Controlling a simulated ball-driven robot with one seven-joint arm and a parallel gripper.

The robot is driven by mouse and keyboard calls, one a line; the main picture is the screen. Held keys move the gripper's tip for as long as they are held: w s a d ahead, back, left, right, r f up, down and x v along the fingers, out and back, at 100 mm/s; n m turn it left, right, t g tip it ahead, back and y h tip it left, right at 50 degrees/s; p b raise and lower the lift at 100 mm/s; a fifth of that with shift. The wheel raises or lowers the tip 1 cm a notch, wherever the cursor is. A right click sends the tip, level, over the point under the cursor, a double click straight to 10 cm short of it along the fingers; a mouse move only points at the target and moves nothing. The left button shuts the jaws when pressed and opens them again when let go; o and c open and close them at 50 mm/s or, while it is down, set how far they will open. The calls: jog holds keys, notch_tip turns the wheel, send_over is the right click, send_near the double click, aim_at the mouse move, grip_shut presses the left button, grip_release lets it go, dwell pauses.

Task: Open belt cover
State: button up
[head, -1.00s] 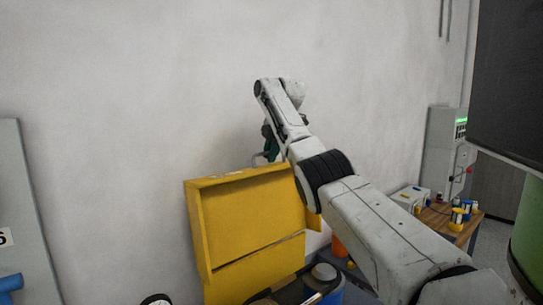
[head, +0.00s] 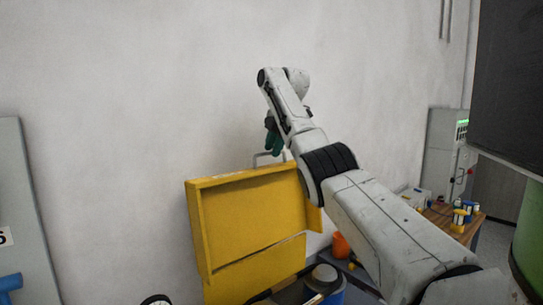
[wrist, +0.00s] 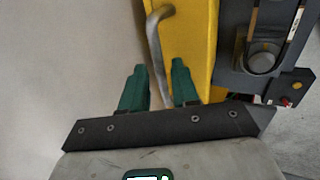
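The yellow belt cover (head: 250,218) stands swung up and open, its hollow inner side facing my head camera. Its grey bar handle (head: 258,158) sticks out behind the top edge, on the wall side. In the wrist view the yellow cover (wrist: 192,45) is at upper middle, with the bent handle (wrist: 154,40) along its left side. My gripper (head: 273,137) is above the handle. Its green fingers (wrist: 158,78) are apart, and the handle runs between them in the picture without visible contact. Nothing is gripped. My arm hides part of the cover's right edge.
A pale wall (head: 130,90) is close behind the cover. A grey cabinet (head: 35,220) stands at left. Orange bucket (head: 340,245), wooden table (head: 446,220) with coils, and control cabinet (head: 447,150) are at right. Dark machinery (wrist: 262,60) lies beside the cover in the wrist view.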

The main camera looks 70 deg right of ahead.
jog(key=v, duration=0.7)
jog(key=shift+r, duration=0.25)
jog(key=shift+a, duration=0.1)
jog(key=shift+s, duration=0.15)
